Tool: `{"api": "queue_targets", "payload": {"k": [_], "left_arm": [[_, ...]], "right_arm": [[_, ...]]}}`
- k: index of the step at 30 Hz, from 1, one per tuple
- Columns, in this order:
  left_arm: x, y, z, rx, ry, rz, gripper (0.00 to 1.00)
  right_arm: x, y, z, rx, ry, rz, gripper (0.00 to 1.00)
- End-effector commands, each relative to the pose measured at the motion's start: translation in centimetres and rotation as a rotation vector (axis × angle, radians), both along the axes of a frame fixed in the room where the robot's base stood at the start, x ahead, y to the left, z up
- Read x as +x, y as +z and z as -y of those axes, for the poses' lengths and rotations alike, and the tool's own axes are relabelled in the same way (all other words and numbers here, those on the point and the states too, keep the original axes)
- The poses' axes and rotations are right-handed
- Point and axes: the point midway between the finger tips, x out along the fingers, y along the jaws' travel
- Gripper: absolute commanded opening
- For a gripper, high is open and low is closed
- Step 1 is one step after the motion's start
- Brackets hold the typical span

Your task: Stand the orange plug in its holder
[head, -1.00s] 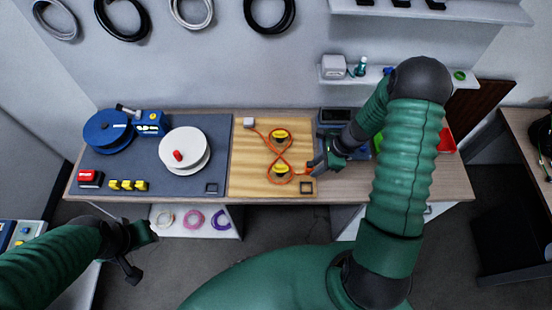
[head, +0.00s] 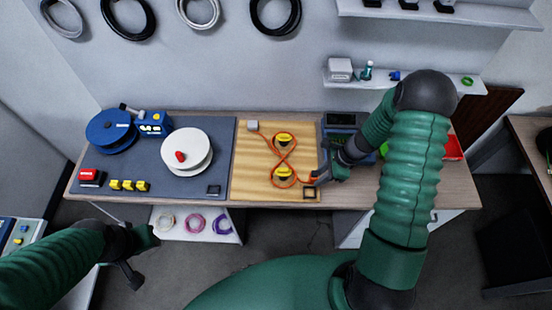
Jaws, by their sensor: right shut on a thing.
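The orange plug (head: 312,180) is at the end of an orange cable (head: 271,147) that runs in a figure eight around two yellow-topped posts on the wooden board. My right gripper (head: 317,177) is shut on the plug at the board's right edge. The fingers partly hide the plug, and its exact tilt is too small to tell. A small dark square holder (head: 311,193) lies at the board's front right corner, just below the plug in the picture. The plug appears apart from it. My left gripper (head: 143,238) hangs in front of the bench at the left, away from the cable.
A grey mat (head: 130,167) on the left bears a blue spool, a white spool (head: 185,150), a red block, yellow blocks and another dark square frame (head: 213,190). Behind my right arm are a dark device (head: 343,119) and a red bin (head: 454,148).

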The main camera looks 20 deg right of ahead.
Motion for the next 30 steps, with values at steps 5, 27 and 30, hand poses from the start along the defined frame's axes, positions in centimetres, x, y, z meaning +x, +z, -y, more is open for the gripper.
{"api": "queue_targets", "payload": {"k": [5, 27, 30], "left_arm": [[0.0, -1.1, 0.0, 0.000, 0.000, 0.000, 0.36], [0.0, -4.0, 0.0, 0.000, 0.000, 0.000, 0.36], [0.0, -3.9, 0.0, 0.000, 0.000, 0.000, 0.36]], "right_arm": [[0.0, -1.3, 0.0, 0.000, 0.000, 0.001, 0.00], [0.1, -5.0, 0.0, -0.001, 0.001, 0.001, 0.00], [0.1, -4.9, 0.0, -0.001, 0.001, 0.001, 0.00]]}}
